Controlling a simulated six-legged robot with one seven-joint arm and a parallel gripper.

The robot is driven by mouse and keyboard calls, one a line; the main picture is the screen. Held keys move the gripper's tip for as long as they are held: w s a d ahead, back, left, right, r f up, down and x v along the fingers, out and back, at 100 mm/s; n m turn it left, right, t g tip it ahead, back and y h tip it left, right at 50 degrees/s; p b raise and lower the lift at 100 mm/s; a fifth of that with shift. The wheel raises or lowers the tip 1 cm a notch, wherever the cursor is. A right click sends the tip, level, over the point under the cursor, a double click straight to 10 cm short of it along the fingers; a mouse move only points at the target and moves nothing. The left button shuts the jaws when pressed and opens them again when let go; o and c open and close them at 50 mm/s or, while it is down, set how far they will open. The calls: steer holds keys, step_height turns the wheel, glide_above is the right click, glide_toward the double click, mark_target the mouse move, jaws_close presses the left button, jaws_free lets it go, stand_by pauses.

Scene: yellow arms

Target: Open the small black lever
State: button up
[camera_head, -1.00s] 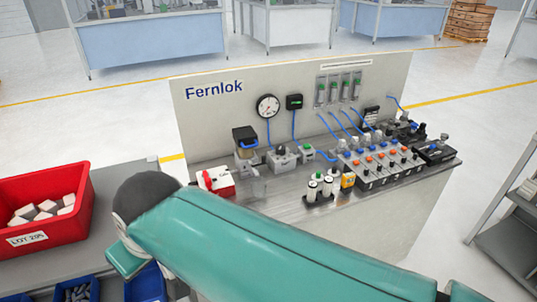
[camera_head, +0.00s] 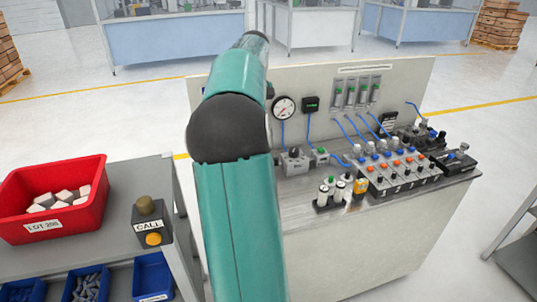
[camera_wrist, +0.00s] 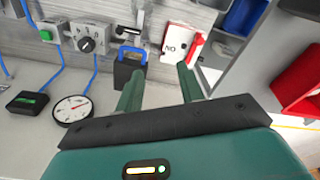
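My gripper (camera_wrist: 158,80) is open and empty in the wrist view, its two green fingers pointing toward the bench. Beyond them is a grey fitting with a small dark bar (camera_wrist: 127,31) that may be the black lever; it is too small to be sure. A black block with a blue edge (camera_wrist: 130,62) lies just in front of it, near the left finger. A grey box with a black knob (camera_wrist: 88,40) is to its left. In the head view my arm covers the bench's left part and my gripper is hidden.
A white box with a red handle (camera_wrist: 176,40) stands beyond the right finger. A round gauge (camera_head: 284,107) and a black display (camera_head: 310,104) are on the panel. Bottles (camera_head: 327,190) and a valve row (camera_head: 395,175) stand on the right. A red bin (camera_head: 90,215) and call button (camera_head: 153,239) are left.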

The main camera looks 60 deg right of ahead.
steer(key=s+d+f+g, duration=0.1)
steer(key=s+d+f, duration=0.2)
steer(key=s+d, duration=0.35)
steer(key=f, duration=0.4)
steer(key=w+f, duration=0.1)
steer(key=f, duration=0.8)
steer(key=shift+w+d+f, duration=0.3)
steer(key=shift+w+d, duration=0.1)
jaws_close()
